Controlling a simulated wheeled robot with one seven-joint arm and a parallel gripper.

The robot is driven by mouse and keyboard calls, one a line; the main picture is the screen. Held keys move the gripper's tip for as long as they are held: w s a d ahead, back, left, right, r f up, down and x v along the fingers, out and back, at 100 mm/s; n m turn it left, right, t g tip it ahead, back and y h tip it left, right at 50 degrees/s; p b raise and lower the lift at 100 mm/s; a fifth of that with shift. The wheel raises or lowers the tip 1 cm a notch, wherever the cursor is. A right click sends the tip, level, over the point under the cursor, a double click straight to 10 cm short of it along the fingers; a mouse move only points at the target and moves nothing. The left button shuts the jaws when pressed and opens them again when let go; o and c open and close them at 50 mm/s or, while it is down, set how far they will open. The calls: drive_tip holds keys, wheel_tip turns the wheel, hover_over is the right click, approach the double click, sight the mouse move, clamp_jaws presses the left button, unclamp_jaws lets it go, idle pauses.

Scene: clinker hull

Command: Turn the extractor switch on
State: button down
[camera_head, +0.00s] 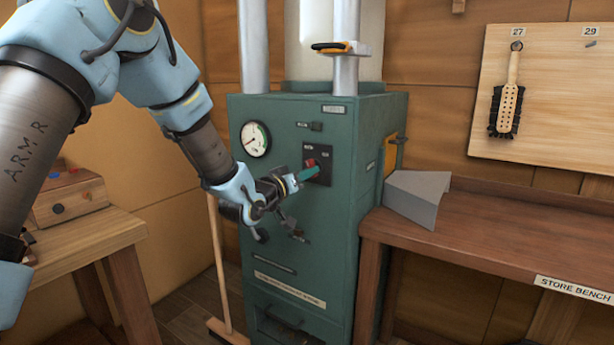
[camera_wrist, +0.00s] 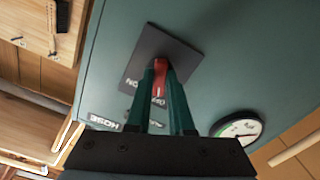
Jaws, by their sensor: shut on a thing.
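The extractor switch is a red lever (camera_head: 311,163) on a dark plate (camera_head: 318,152) on the front of a green cabinet (camera_head: 300,225). The wrist view shows the red lever (camera_wrist: 158,78) between my two green fingers, with the plate (camera_wrist: 180,55) behind it. The plate's white lettering reads ON and OFF, partly hidden by my fingers. My gripper (camera_head: 305,174) is shut on the lever, its fingertips close to the plate. I cannot tell from these views which position the lever is in.
A round gauge (camera_head: 255,139) sits left of the switch. Small fittings (camera_head: 290,225) stick out below my gripper. A broom (camera_head: 221,265) leans at the cabinet's left. The store bench (camera_head: 500,235), bearing a grey angled piece (camera_head: 418,197), stands at right.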

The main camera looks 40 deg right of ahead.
drive_tip(key=shift+w+a+f+m+b, duration=0.1)
drive_tip(key=shift+m+b, duration=2.75)
drive_tip(key=shift+b, duration=1.15)
drive_tip(key=shift+w+m+b, duration=0.1)
drive_tip(key=shift+m+b, duration=2.75)
drive_tip(key=shift+b, duration=1.1)
drive_tip(key=c, duration=0.8)
unclamp_jaws()
